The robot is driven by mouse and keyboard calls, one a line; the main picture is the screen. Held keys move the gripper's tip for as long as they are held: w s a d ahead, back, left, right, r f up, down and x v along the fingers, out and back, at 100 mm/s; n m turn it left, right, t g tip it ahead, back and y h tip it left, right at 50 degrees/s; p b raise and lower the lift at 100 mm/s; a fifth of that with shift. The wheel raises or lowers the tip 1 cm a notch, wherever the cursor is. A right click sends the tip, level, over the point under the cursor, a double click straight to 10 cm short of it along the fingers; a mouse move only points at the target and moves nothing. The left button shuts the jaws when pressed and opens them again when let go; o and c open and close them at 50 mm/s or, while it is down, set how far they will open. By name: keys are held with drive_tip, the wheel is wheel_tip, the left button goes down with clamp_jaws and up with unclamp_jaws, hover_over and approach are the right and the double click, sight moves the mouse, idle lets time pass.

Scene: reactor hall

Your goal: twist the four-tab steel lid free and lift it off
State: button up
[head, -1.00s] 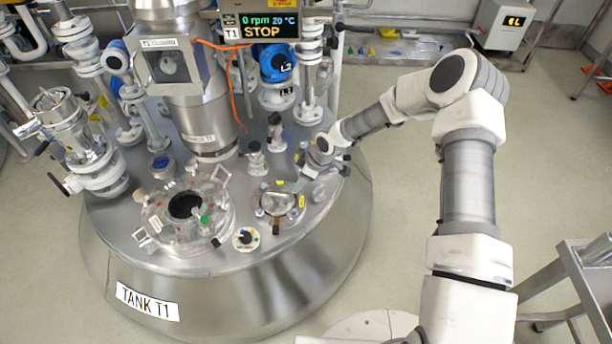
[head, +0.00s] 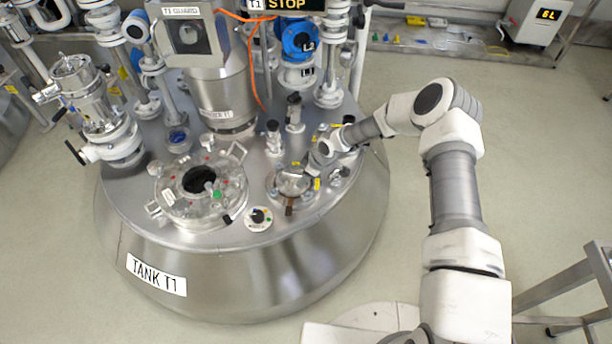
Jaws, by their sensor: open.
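The steel lid (head: 291,184) is a small round disc on a port on top of the steel tank (head: 240,270), right of the large round hatch (head: 232,190). Small tabs or clamps show around its rim, with yellow and brown marks near it; their exact shape is too small to tell. My gripper (head: 304,171) is open and reaches in from the right, at the lid's upper right edge. I cannot tell whether its fingers touch the lid. The gripper and wrist hide part of the far right side of the port.
Valves and small fittings (head: 273,138) stand behind the lid. A round dial (head: 258,217) sits in front left of it. The agitator column (head: 222,100) and an orange cable (head: 250,70) rise farther back.

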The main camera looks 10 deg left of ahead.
clamp_jaws()
idle(1.4)
drive_tip(key=shift+s+a+m, duration=0.15)
drive_tip(key=shift+s+m, duration=0.15)
drive_tip(key=shift+m, duration=0.3)
drive_tip(key=shift+s+a+f+m+t+h+b, duration=0.1)
drive_tip(key=shift+m+t+h+b, duration=0.1)
drive_tip(key=shift+m+b, duration=0.15)
drive_tip(key=shift+s+f+m+t+h+b, duration=0.1)
drive_tip(key=shift+m+t+b, duration=0.15)
drive_tip(key=shift+m, duration=0.1)
drive_tip(key=shift+s+r+m+t+h+b, duration=0.2)
drive_tip(key=shift+s+m+t+h+b, duration=0.1)
drive_tip(key=shift+m+b, duration=0.5)
wheel_tip(320, 180, up, 8)
drive_tip(key=p, duration=0.4)
drive_tip(key=shift+f+p, duration=0.2)
drive_tip(key=shift+p, duration=0.15)
drive_tip(key=shift+w, duration=0.1)
